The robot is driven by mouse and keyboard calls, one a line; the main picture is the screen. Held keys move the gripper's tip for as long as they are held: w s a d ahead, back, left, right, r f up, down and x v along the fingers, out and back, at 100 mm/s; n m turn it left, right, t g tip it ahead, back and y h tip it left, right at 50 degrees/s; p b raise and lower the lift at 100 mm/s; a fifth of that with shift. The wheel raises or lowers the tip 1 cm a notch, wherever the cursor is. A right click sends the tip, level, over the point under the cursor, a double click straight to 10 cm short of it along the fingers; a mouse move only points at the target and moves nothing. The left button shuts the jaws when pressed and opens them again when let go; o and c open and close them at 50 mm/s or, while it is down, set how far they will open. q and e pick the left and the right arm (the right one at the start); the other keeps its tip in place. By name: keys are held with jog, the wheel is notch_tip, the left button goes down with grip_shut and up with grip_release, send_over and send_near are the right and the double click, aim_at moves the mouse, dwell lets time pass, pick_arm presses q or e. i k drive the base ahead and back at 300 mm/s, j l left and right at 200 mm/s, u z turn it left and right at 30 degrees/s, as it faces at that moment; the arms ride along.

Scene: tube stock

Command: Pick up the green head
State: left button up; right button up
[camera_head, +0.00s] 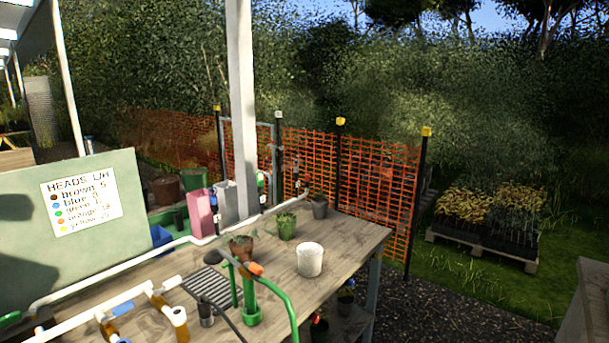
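Neither of my grippers can be made out in the head view. A small green part (262,181) sits high on an upright fitting near the back of the wooden table; it is too small to tell whether it is a green head. A board (80,210) on the left bears a white sign (81,208) reading "HEADS", with a list of brown, blue, green, orange and yellow beside coloured dots. A white pipe (80,318) at the table's front left carries blue and orange-brown fittings.
The wooden table (345,237) holds a white pot (310,260), a green pot with a plant (286,227), a dark rack (213,287) and a green stand with a curved green tube (286,302). A white post (241,90) rises behind. An orange mesh fence (375,180) stands beyond.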

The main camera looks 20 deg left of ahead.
aim_at(260, 176)
jog(key=i+l, duration=0.15)
jog(key=i, duration=0.6)
jog(key=i+l+z, duration=0.1)
jog(key=i, duration=0.7)
